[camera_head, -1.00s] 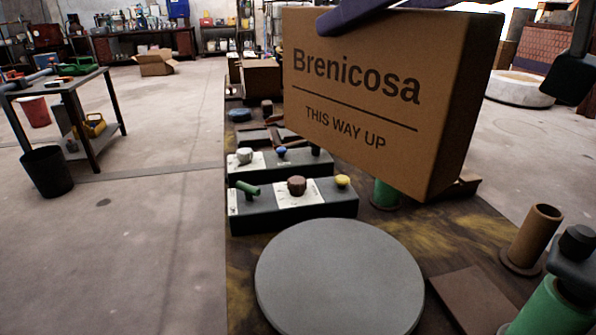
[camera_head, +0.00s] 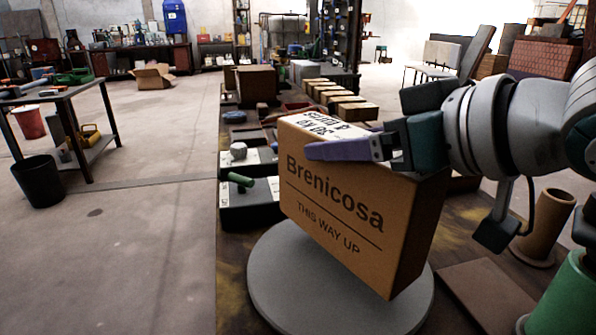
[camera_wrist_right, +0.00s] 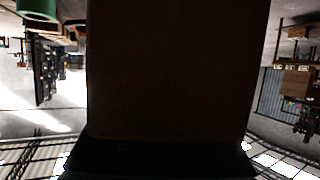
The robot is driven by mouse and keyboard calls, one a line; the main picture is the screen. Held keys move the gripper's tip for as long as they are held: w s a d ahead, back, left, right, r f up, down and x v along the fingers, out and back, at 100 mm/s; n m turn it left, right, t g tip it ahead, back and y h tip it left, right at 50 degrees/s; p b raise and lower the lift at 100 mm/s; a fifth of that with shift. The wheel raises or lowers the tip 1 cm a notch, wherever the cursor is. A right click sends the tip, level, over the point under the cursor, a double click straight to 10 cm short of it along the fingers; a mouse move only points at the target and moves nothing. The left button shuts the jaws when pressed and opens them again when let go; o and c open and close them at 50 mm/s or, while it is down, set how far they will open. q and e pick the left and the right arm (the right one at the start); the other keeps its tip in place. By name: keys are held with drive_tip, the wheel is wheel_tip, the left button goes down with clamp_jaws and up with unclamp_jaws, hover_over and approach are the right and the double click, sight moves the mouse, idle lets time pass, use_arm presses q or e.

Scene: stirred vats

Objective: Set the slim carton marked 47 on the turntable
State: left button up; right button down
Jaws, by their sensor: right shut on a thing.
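A brown carton (camera_head: 335,205) printed "Brenicosa" and "THIS WAY UP" hangs over the round grey turntable (camera_head: 272,290) in the head view. No 47 is legible on its visible faces; its top carries black print that I cannot fully read. My right gripper (camera_head: 355,147) is shut on the carton near its top edge, one purple finger across the front face. The carton looks slightly tilted, and I cannot tell whether its lower edge touches the turntable. In the right wrist view the carton (camera_wrist_right: 178,70) is a dark block filling the middle. My left gripper is not in view.
A control box (camera_head: 246,208) with knobs stands behind the turntable. A brown flat plate (camera_head: 483,290) and a brown upright tube (camera_head: 546,228) are to its right, with a green cylinder (camera_head: 562,300) nearer. Several small cartons (camera_head: 352,110) line the bench farther back.

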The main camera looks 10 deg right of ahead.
wheel_tip(320, 180, down, 4)
drive_tip(key=shift+r+b, duration=0.1)
drive_tip(key=shift+b, duration=0.55)
unclamp_jaws()
